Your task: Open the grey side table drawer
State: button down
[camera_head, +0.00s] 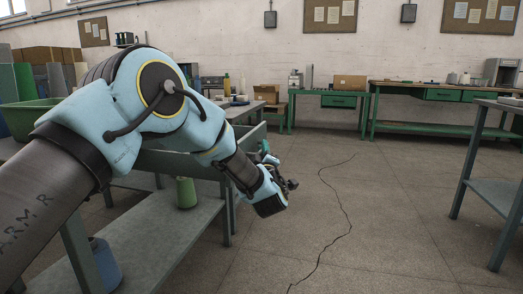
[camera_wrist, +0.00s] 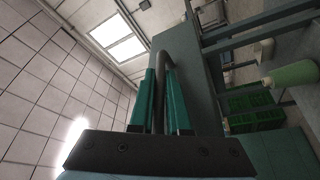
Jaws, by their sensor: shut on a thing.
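The grey side table (camera_head: 190,235) stands at the left, partly hidden behind my arm. A grey-green drawer panel (camera_head: 250,138) shows just behind my wrist. The drawer front also fills the middle of the wrist view (camera_wrist: 196,85), with a curved grey bar handle (camera_wrist: 163,58) on it. My gripper (camera_wrist: 160,90) has its two green fingers on either side of this handle and is shut on it. In the head view my gripper (camera_head: 284,186) is low beside the table's right side, its fingertips hard to make out. I cannot tell how far the drawer stands out.
A green bottle or cone (camera_head: 186,192) stands on the table's lower shelf, and a blue container (camera_head: 104,265) is near the front. Green workbenches (camera_head: 440,127) line the back wall. Another grey table (camera_head: 500,185) is at the right.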

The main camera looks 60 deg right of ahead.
jog(key=c, duration=0.9)
grip_release()
jog(key=v, duration=1.1)
